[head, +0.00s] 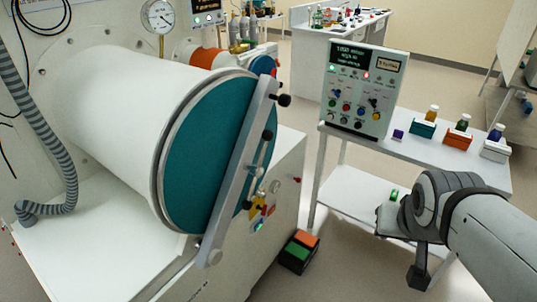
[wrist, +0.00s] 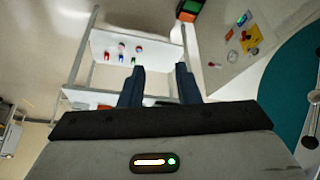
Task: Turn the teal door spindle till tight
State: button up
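The teal door (head: 208,150) closes the end of the large white cylinder in the head view, with a slanted grey bar (head: 238,170) across its face. The metal spindle (head: 257,171) with a thin cross handle stands out from the middle of the bar. In the wrist view the teal door (wrist: 288,85) shows at the right edge, with part of the metal spindle (wrist: 313,98). My gripper (wrist: 158,76) is open and empty, its two dark fingers apart. In the head view it is at the right, well away from the spindle; its fingers are not clear there.
A white table (head: 415,150) at the right carries a control box (head: 362,90) and several small bottles on coloured blocks. A black box with orange and green tops (head: 299,252) is on the floor beside the glovebox stand. Open floor lies between the stand and my arm.

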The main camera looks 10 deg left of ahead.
aim_at(258, 170)
jog(key=w+a+f+n+t+y+b, duration=0.1)
jog(key=w+a+t+b, duration=0.25)
jog(key=w, duration=0.35)
jog(key=w+a+f+t+y+b, duration=0.2)
jog(key=w+a+t, duration=0.15)
jog(key=w, duration=0.25)
jog(key=w+a+n+y+b, duration=0.1)
jog(key=a+y, duration=0.3)
jog(key=a, duration=0.4)
jog(key=w+a+n+g+y+b, duration=0.1)
jog(key=a+y, duration=0.3)
jog(key=a, duration=0.4)
jog(key=w+a+n+y+b, duration=0.1)
jog(key=a+n+y+b, duration=0.1)
jog(key=a, duration=0.6)
jog(key=shift+f+g+y+b, duration=0.2)
jog(key=shift+g+y+b, duration=0.25)
jog(key=shift+y, duration=0.65)
grip_shut()
